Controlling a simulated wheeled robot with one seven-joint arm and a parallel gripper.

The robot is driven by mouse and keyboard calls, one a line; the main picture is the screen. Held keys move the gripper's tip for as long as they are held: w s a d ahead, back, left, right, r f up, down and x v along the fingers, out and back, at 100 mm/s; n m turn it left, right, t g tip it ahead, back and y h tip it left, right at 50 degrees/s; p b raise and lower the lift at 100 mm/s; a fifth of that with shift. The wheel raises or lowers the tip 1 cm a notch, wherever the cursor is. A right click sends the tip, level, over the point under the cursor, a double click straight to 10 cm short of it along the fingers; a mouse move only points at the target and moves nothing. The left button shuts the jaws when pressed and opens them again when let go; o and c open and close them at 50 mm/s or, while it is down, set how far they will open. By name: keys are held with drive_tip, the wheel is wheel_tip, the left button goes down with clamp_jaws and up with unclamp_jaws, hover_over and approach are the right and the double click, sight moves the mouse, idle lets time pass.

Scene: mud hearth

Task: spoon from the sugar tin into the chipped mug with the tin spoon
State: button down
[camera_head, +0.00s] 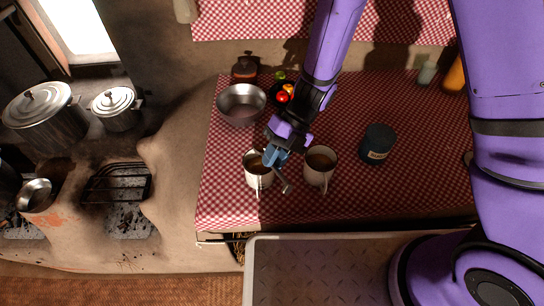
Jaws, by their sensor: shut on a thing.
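My gripper (273,158) is over the right rim of the left white mug (257,180), shut on the tin spoon (286,185). The spoon slants down between the two mugs. A second white mug (320,178) stands just right of it. Both mugs hold brown liquid and have handles toward the front. I cannot tell which one is chipped. The dark blue sugar tin (378,144) with a pale label stands upright farther right. I cannot see into the tin, nor whether the spoon carries sugar. My gripper hides part of the left mug's rim.
A steel bowl (241,104) and a dark bowl of fruit and vegetables (283,94) stand behind the mugs. A small brown pot (244,69) is at the back. Lidded pots (117,108) stand on the hearth at left. The checked cloth (350,200) is clear in front.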

drive_tip(key=shift+s+d+f+m+g+y, duration=0.1)
drive_tip(key=shift+d+f+m+g+y, duration=0.15)
drive_tip(key=shift+y, duration=1)
drive_tip(key=shift+w+f+m+g+y, duration=0.15)
drive_tip(key=shift+m+y, duration=0.2)
drive_tip(key=shift+y, duration=0.95)
drive_tip(key=shift+s+d+f+m+g+y, duration=0.2)
drive_tip(key=shift+m+y, duration=0.1)
drive_tip(key=shift+y, duration=0.95)
wheel_tip(320, 180, up, 5)
drive_tip(key=shift+r, duration=0.1)
